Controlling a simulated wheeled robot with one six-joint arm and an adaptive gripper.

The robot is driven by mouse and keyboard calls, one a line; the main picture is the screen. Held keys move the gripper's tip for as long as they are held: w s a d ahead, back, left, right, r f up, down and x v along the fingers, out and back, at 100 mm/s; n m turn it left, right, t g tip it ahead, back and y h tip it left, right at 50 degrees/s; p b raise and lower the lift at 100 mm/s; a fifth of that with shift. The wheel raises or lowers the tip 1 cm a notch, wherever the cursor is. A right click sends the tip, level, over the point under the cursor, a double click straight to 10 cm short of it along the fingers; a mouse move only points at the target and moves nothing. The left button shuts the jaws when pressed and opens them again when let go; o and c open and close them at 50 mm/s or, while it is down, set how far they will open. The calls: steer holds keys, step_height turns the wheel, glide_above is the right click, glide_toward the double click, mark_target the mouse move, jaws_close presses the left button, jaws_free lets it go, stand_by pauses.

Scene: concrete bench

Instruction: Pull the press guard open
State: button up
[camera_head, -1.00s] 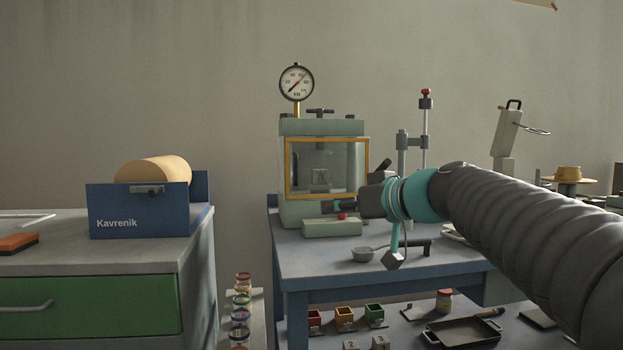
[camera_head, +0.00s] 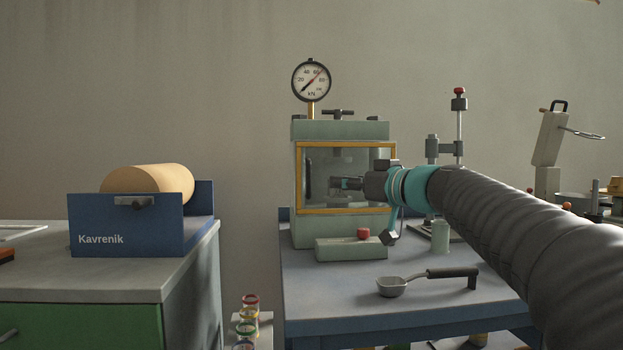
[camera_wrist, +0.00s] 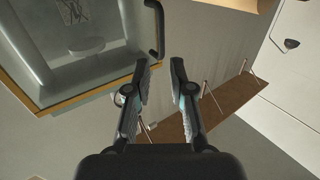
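The press (camera_head: 343,130) is a pale green machine with a dial on top. Its guard (camera_head: 345,211) is a clear panel in a yellow frame and looks closed across the front. A dark upright handle (camera_head: 308,176) shows at the guard's left side. In the wrist view, the black bar handle (camera_wrist: 155,32) stands out near the guard's yellow edge (camera_wrist: 85,96). My gripper (camera_wrist: 159,66) is open and empty, its fingertips just short of the handle's near end. In the head view my gripper (camera_head: 338,184) is in front of the guard window, partly covering it.
A green block with a red button (camera_head: 363,232) sits before the press. A ladle (camera_head: 392,286) lies on the blue bench (camera_head: 330,300). A stand with a red knob (camera_head: 459,120) is to the right. A blue Kavrenik box (camera_head: 125,225) with a tan roll is on the left bench.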

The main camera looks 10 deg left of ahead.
mark_target(309, 195)
steer(key=p+x, duration=0.2)
steer(key=x, duration=0.9)
steer(key=shift+a+p, duration=0.2)
steer(key=shift+p, duration=0.15)
jaws_close()
